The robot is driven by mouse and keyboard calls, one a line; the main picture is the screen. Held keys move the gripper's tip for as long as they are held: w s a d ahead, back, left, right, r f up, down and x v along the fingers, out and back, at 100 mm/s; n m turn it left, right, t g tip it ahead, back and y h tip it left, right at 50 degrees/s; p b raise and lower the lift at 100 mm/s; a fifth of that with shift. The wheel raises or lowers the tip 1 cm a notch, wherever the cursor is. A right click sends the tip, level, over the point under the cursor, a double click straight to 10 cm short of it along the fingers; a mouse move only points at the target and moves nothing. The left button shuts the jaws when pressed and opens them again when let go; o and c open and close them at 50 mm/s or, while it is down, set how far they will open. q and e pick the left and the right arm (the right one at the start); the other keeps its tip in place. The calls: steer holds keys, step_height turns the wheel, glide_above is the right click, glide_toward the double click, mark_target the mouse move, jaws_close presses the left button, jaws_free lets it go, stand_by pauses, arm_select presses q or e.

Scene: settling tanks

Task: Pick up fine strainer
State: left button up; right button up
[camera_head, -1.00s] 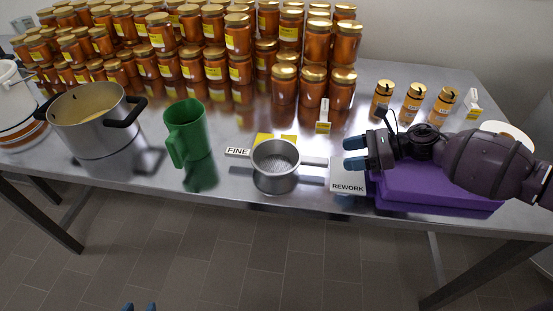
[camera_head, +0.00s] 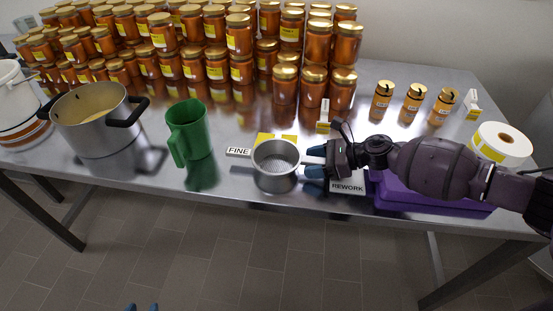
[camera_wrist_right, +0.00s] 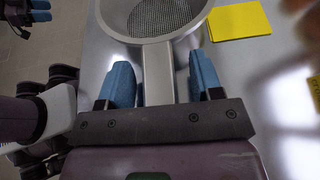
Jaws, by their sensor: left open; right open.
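The fine strainer (camera_head: 275,166) is a round grey metal sieve standing on the steel table, beside a card reading FINE. Its flat handle points right. In the right wrist view the strainer's mesh bowl (camera_wrist_right: 165,18) is at the top, and its handle (camera_wrist_right: 158,72) runs down between the two blue fingertips. My right gripper (camera_head: 314,164) is open around the handle, with a finger on each side and gaps visible; it also shows in the right wrist view (camera_wrist_right: 159,82). My left gripper (camera_head: 141,307) is low at the bottom edge of the head view, open and empty, away from the table.
A green jug (camera_head: 188,132) and a steel pot (camera_head: 95,122) stand left of the strainer. Many honey jars (camera_head: 215,65) fill the back. A REWORK card (camera_head: 347,188) and purple tray (camera_head: 425,195) lie under my right arm. A label roll (camera_head: 501,143) is at right.

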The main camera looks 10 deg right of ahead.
steer(key=c, duration=1.1)
